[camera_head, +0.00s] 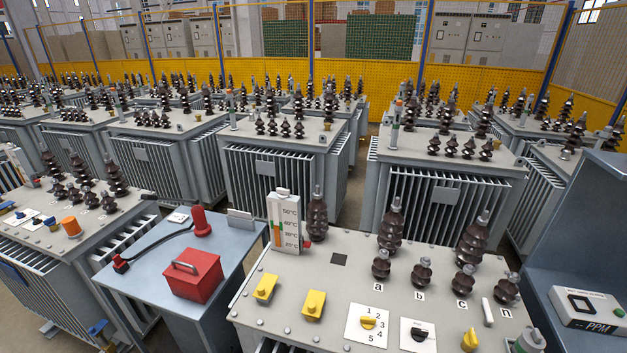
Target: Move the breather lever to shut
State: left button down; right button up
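The nearest grey transformer (290,262) fills the lower right of the head view. On its top are two yellow levers (265,287) at the left, a yellow selector knob (368,322) on a numbered white plate, a black knob (418,334) on a white plate, and a yellow knob (469,341) near the front right. A grey-and-green capped fitting (530,340) stands at the lower right corner, cut by the picture edge. No readable label marks the breather lever, so I cannot tell which part it is. Neither gripper shows.
Tall brown insulators (390,228) and a thermometer gauge (285,225) rise from the nearest transformer. A blue-grey table (150,262) at the left holds a red toolbox (192,275) and a red cabled device (202,223). A PPM meter (588,312) lies at right. More transformers stand behind.

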aim_at(489, 319)
jog(key=z, duration=1.3)
jog(key=k+l+z, duration=0.1)
jog(key=l+z, duration=0.15)
jog(key=z, duration=0.15)
jog(key=k+l+z, duration=0.1)
jog(key=l+z, duration=0.3)
jog(key=j, duration=0.1)
